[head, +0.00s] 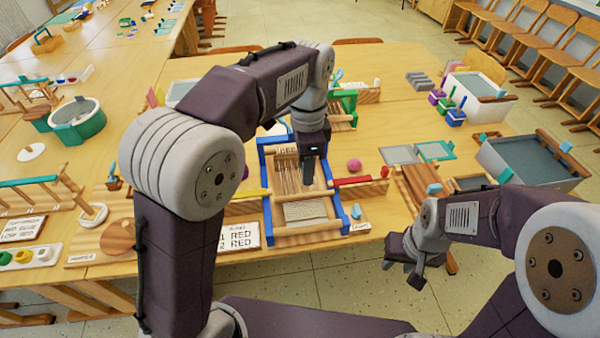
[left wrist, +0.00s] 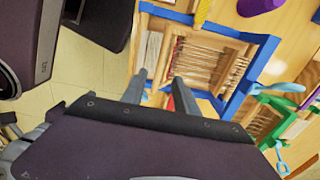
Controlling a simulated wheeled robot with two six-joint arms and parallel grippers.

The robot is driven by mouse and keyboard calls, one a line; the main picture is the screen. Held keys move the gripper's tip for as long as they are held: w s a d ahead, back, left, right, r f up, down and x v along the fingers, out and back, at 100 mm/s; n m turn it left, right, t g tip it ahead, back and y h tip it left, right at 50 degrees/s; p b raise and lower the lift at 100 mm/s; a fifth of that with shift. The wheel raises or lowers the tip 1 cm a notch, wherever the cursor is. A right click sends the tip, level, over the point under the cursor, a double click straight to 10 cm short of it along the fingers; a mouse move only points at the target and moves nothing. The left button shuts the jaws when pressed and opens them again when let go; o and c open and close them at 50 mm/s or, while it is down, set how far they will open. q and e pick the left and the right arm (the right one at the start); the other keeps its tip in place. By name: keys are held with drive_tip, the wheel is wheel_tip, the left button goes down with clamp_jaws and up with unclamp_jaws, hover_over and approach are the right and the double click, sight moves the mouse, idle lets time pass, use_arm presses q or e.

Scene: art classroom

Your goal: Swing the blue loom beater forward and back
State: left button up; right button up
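The blue loom (head: 267,190) stands near the table's front edge, with blue sides, wooden bars and pale threads. It also shows in the left wrist view (left wrist: 250,75). A wood-framed comb of upright slats (head: 287,172) crosses its middle, apparently the beater; it shows in the left wrist view (left wrist: 205,55) too. My left gripper (head: 310,178) points down over the loom's right half and hides part of the comb. In the left wrist view its two fingers (left wrist: 163,92) are apart with nothing held. My right gripper (head: 403,275) hangs in front of the table edge, fingers apart and empty.
A red bar (head: 352,181) and a pink ball (head: 354,165) lie right of the loom. A card (head: 238,236) is at its left front. A green loom (head: 347,103) stands behind. A grey tray (head: 525,160) is at right. My left arm hides some table.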

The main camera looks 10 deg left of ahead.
sight(304, 194)
use_arm(q)
wheel_tip(304, 194, down, 8)
drive_tip(key=b, duration=0.3)
drive_tip(key=shift+w+a+f, duration=0.1)
drive_tip(key=shift+a, duration=0.05)
drive_tip(key=shift+f, duration=0.45)
clamp_jaws()
idle(0.7)
